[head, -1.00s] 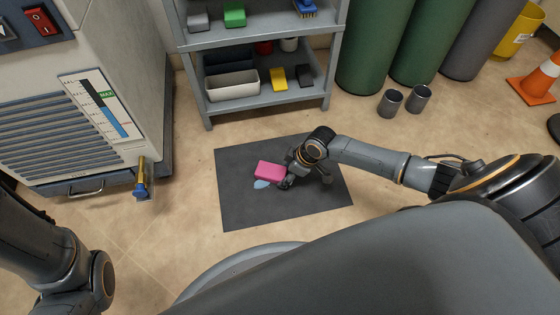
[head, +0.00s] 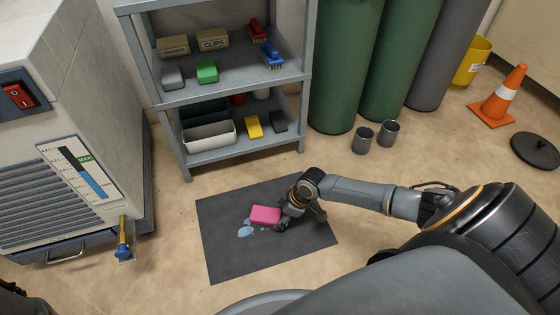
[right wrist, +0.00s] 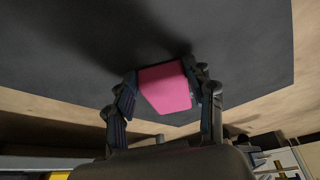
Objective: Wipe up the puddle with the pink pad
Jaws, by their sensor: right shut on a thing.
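The pink pad (head: 265,214) is held in my right gripper (head: 281,220), over the dark mat (head: 225,262) on the floor. In the right wrist view the pink pad (right wrist: 165,88) sits between the two fingers (right wrist: 168,100), which are shut on it. The puddle (head: 246,229) is a small light blue patch on the mat, just left of and below the pad. The pad may cover part of it. I cannot tell whether the pad touches the mat.
A grey shelf (head: 235,93) with bins, blocks and brushes stands behind the mat. A machine with a gauge (head: 80,170) and a blue-tipped valve (head: 123,240) is at the left. Green cylinders (head: 345,70), two grey cups (head: 363,140) and an orange cone (head: 504,95) are at the right.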

